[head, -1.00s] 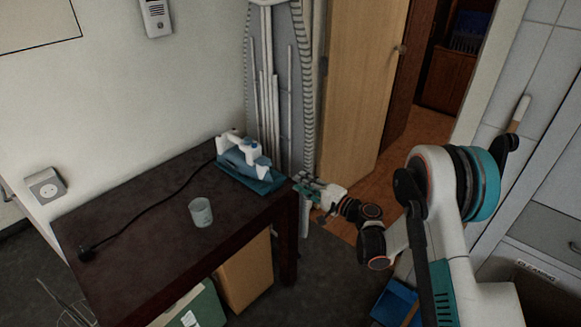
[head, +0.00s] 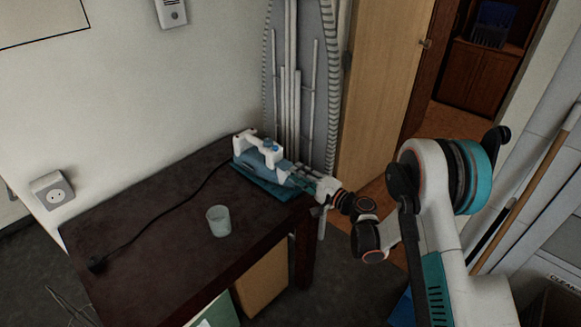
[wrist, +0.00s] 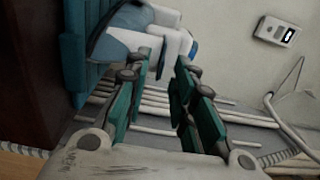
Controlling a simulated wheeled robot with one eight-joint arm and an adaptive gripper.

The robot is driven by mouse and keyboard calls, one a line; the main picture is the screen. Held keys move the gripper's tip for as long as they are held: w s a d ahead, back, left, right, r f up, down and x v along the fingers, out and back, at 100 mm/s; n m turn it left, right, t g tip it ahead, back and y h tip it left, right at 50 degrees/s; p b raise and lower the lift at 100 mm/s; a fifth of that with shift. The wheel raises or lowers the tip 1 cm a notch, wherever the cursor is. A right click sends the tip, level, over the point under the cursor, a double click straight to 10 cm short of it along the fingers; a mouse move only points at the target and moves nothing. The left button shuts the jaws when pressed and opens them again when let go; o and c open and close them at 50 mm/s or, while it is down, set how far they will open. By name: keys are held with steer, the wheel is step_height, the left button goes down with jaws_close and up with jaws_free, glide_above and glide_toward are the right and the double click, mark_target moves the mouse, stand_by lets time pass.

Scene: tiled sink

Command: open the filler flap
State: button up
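A blue and white steam iron (head: 258,154) rests on a teal base (head: 262,187) at the far right corner of the dark table. It also shows in the wrist view (wrist: 118,42), just ahead of the fingertips. The filler flap is too small to make out for certain. A small blue part (head: 270,146) sits on the iron's white body. My gripper (head: 303,182) is at the iron's right end, by the table's edge. In the wrist view my gripper (wrist: 163,65) has its teal-padded fingers apart, with nothing held between them. I cannot tell whether a finger touches the iron.
A clear cup (head: 219,221) stands on the dark table (head: 150,225), left of my arm. A black cord (head: 155,222) runs across the table. An ironing board (head: 302,80) leans behind the iron, beside a wooden door (head: 385,90). A cardboard box (head: 262,278) is under the table.

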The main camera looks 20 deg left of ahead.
steer(key=shift+w+a, duration=0.25)
steer(key=shift+a, duration=0.25)
jaws_close()
